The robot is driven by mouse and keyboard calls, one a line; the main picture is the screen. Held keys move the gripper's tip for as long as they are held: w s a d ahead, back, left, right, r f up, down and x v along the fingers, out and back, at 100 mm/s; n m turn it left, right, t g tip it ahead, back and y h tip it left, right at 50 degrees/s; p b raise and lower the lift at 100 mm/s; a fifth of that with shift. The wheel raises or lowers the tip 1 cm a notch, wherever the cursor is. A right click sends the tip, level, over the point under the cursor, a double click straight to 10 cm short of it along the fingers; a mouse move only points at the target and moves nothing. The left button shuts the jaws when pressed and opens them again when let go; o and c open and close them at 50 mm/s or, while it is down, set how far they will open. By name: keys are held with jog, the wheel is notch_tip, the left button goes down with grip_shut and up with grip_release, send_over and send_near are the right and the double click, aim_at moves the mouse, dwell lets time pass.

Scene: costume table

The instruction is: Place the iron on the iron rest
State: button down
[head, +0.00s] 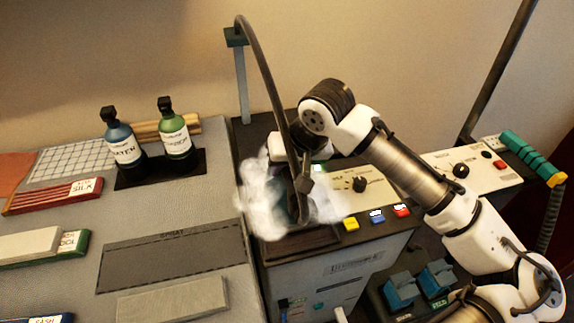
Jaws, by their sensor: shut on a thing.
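The iron (302,188) is a dark shape with a hose rising from it, largely veiled by white steam. It is over the left part of the grey machine's top. My gripper (305,160) comes in from the right and is shut on the iron; its fingertips are mostly hidden by the hose and steam. A dark flat slab (300,245), which looks like the iron rest, lies at the machine's front top edge, just below the iron in the picture. Steam hides whether the iron touches it.
The hose hangs from a post (240,80) behind. Blue (122,145) and green (177,135) bottles stand on a dark tray at left. Yellow, blue and red buttons (376,216) sit right of the slab. Teal boxes (420,285) stand lower right.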

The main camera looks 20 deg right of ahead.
dwell(0.3)
jog(key=c, duration=1.6)
grip_release()
jog(key=shift+f, duration=0.2)
jog(key=o, duration=0.5)
jog(key=shift+r, duration=0.25)
jog(key=b+v, duration=0.1)
jog(key=v, duration=1.1)
